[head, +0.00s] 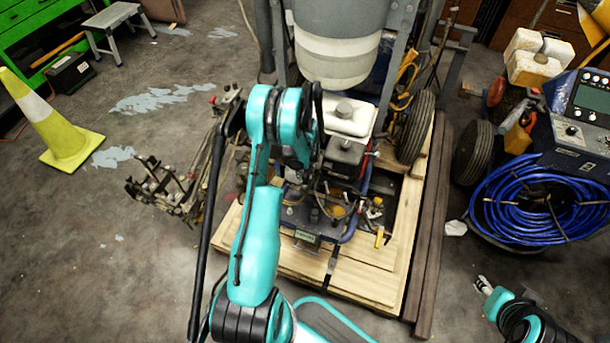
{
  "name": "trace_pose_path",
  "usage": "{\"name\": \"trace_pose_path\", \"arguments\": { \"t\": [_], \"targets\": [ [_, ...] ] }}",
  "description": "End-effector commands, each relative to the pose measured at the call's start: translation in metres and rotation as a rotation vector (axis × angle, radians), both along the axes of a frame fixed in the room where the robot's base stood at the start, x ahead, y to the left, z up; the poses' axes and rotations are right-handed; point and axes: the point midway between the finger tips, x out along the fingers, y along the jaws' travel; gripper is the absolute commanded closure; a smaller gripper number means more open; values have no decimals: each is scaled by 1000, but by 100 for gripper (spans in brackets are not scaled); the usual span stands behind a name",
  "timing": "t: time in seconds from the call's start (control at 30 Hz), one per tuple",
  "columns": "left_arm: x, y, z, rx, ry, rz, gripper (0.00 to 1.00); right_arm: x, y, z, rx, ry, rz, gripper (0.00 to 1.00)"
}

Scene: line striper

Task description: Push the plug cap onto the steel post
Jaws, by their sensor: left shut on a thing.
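My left arm reaches over the line striper's engine (345,152) in the middle of the view. My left gripper (308,180) points down at the left side of the engine, largely hidden by my own arm and the dark machine parts. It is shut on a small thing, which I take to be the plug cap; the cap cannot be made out. The steel post cannot be picked out among the engine parts either. My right gripper (483,286) is at the lower right, away from the machine, and its fingers are too small to judge.
The striper stands on a wooden pallet (375,285) with dark beams (434,230) along its right side. A coiled blue hose (540,205) lies at right. A grey hopper (338,50) rises behind the engine. A yellow cone (62,130) stands left, with open floor near it.

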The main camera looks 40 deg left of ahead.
Motion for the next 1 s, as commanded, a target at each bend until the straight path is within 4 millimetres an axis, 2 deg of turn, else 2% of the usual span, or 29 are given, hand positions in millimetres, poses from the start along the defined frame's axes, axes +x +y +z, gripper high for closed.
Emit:
{"name": "trace_pose_path", "arguments": {
  "t": [0.33, 1.0],
  "targets": [
    [0, 0, 7, 0, 0, 0, 100, 0, 0, 3, 0, 0, 0, 60],
    [0, 0, 42, 0, 0, 0, 100, 0, 0, 21, 0, 0, 0, 60]
  ]
}}
